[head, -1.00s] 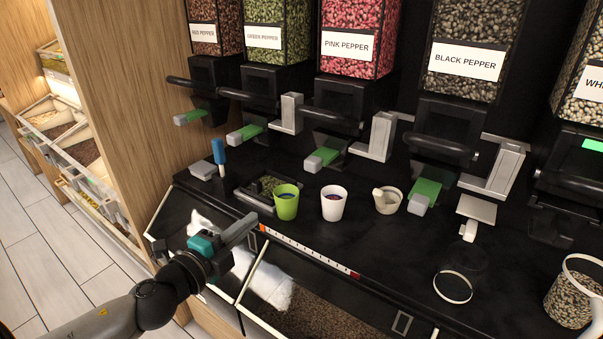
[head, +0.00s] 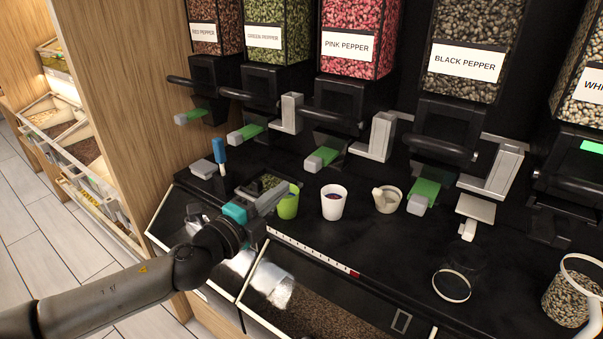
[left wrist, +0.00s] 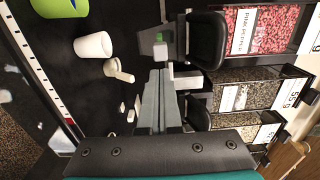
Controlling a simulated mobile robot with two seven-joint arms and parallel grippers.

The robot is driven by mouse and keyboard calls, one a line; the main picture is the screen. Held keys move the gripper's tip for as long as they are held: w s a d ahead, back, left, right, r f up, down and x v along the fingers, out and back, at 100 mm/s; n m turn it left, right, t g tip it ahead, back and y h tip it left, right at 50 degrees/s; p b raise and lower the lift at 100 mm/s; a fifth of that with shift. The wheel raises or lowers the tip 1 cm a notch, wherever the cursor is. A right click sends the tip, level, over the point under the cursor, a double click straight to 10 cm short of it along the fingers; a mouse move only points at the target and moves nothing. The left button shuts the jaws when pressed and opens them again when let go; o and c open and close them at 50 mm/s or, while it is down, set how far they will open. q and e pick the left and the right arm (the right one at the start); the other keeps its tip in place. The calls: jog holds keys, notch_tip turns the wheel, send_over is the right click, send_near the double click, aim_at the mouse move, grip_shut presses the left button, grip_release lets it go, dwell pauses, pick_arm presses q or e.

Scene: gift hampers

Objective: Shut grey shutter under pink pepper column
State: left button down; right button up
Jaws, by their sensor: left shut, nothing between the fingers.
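The pink pepper column (head: 348,45) stands at the upper middle in the head view, above a black outlet with a dark bar handle. Under it a slide with a green top and grey end (head: 316,163) sticks out toward me. It also shows in the left wrist view (left wrist: 161,51), just beyond the fingertips. My left gripper (head: 284,190) is shut and empty, in front of the green cup and lower left of the slide, apart from it. In the left wrist view the closed fingers (left wrist: 159,75) point toward the slide. My right gripper is not in view.
A green cup (head: 288,204), white cup (head: 333,206) and small mortar (head: 387,201) stand on the black counter below the outlets. A blue-handled tool (head: 219,152) is at the left. A grey bracket (head: 378,137) stands right of the pink outlet. Neighbouring outlets have similar slides.

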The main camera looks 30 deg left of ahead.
aim_at(310, 168)
pick_arm(q)
jog(key=shift+w+d+p, duration=0.15)
jog(key=shift+w+d, duration=0.05)
jog(key=shift+w, duration=1.1)
jog(key=shift+w+d+p, duration=0.15)
jog(key=shift+w, duration=1.15)
jog(key=shift+w+d+p, duration=0.15)
jog(key=shift+w+d, duration=0.05)
jog(key=shift+w, duration=1.1)
